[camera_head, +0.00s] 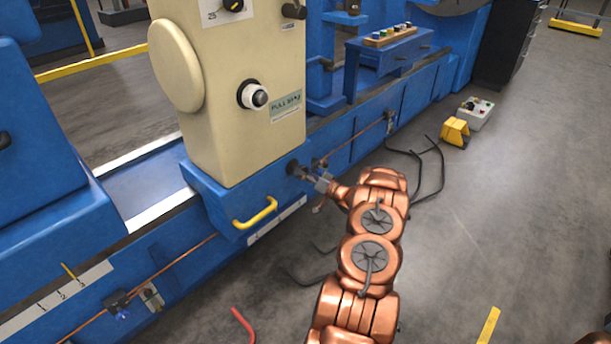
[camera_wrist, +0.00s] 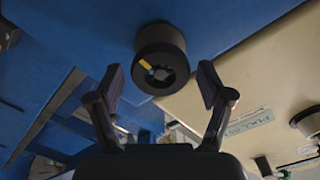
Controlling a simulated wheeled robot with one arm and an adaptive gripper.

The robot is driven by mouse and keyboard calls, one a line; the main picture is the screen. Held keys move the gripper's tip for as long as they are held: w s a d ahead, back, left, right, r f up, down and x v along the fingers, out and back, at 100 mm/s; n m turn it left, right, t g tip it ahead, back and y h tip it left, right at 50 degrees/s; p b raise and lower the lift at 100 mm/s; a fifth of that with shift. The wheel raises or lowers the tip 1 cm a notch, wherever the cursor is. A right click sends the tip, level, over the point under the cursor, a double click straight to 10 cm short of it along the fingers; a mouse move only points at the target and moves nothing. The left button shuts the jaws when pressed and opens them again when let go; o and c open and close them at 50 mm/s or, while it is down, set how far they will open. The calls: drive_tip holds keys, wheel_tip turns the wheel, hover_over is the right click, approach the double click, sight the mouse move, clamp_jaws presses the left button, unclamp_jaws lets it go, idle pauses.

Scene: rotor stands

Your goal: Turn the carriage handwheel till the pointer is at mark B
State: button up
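A dark round knob (camera_head: 293,167), seemingly the carriage handwheel, sits on the blue carriage apron below the cream housing. In the wrist view the black knob (camera_wrist: 160,55) shows end-on with a yellow mark on its face. My gripper (camera_head: 312,173) is in front of it; in the wrist view its two fingers (camera_wrist: 160,82) are spread apart, one either side of the knob, with gaps visible. A white strip (camera_head: 278,219) lies under the carriage's front edge; its marks are too small to read. A yellow pointer-like piece (camera_head: 68,271) stands at another strip numbered 1, 2, 3 (camera_head: 55,300).
The cream housing (camera_head: 235,90) carries a black-and-silver knob (camera_head: 254,96) and a "PULL" label. A yellow handle (camera_head: 256,213) juts from the carriage left of my gripper. A yellow pedal (camera_head: 455,132) and cables lie on the floor to the right.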

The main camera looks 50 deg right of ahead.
drive_tip(key=shift+o, duration=0.8)
drive_tip(key=shift+s, duration=1.75)
drive_tip(key=s, duration=0.6)
drive_tip(key=shift+a+p, duration=0.15)
drive_tip(key=shift+p, duration=0.2)
